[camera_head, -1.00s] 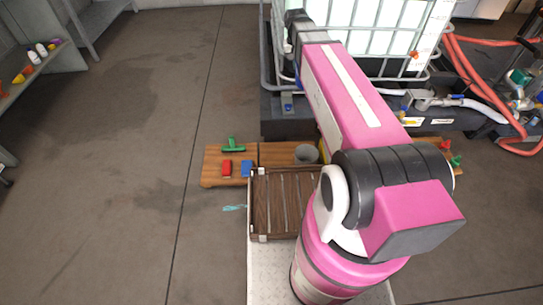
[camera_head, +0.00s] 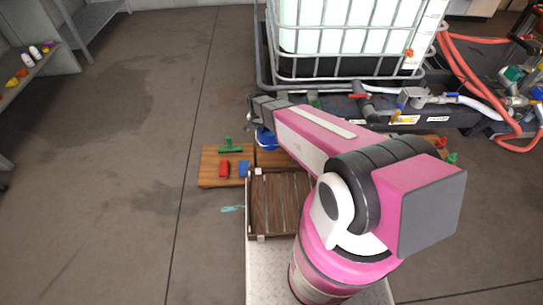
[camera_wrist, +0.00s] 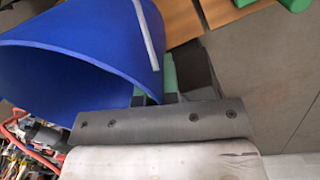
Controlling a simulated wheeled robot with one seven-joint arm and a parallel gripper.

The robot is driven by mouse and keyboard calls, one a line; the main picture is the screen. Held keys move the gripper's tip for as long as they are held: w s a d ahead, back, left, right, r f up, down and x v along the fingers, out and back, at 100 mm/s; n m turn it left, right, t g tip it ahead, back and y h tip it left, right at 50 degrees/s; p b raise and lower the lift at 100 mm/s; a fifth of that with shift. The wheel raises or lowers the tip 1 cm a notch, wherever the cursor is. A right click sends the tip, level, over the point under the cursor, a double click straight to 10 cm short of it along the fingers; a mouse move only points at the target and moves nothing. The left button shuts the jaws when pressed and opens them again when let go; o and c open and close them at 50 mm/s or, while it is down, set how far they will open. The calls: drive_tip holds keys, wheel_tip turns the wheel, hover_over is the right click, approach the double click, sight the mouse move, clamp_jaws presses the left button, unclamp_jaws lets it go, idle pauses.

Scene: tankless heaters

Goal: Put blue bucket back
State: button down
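The blue bucket (camera_head: 265,138) hangs just below my gripper (camera_head: 258,108) in the head view, in front of the wooden boards. My arm partly hides it. In the wrist view the bucket (camera_wrist: 75,65) fills the upper left, tilted in the picture with its open mouth toward the lower left. A pale strip runs along its side. My gripper (camera_wrist: 160,88) meets the bucket's wall near the rim and appears shut on it. The fingertips are partly hidden by the bucket.
Low wooden boards (camera_head: 209,174) carry a red block (camera_head: 224,169), a blue block (camera_head: 244,168) and a green item (camera_head: 230,149). A slatted brown crate (camera_head: 272,205) is nearer. A caged white tank (camera_head: 350,40) stands behind. Open floor lies left.

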wheel_tip(320, 180, down, 9)
drive_tip(key=s+a, duration=0.2)
drive_tip(key=shift+m, duration=0.4)
drive_tip(key=shift+w+d+f, duration=0.6)
drive_tip(key=shift+w+f, duration=1.15)
drive_tip(key=shift+w+d+f, duration=0.55)
drive_tip(key=shift+w+f, duration=1.2)
drive_tip(key=shift+w+d+f, duration=0.6)
drive_tip(key=shift+w+f, duration=1.15)
drive_tip(key=shift+f, duration=0.1)
drive_tip(key=c, duration=1.4)
unclamp_jaws()
drive_tip(key=shift+o, duration=0.2)
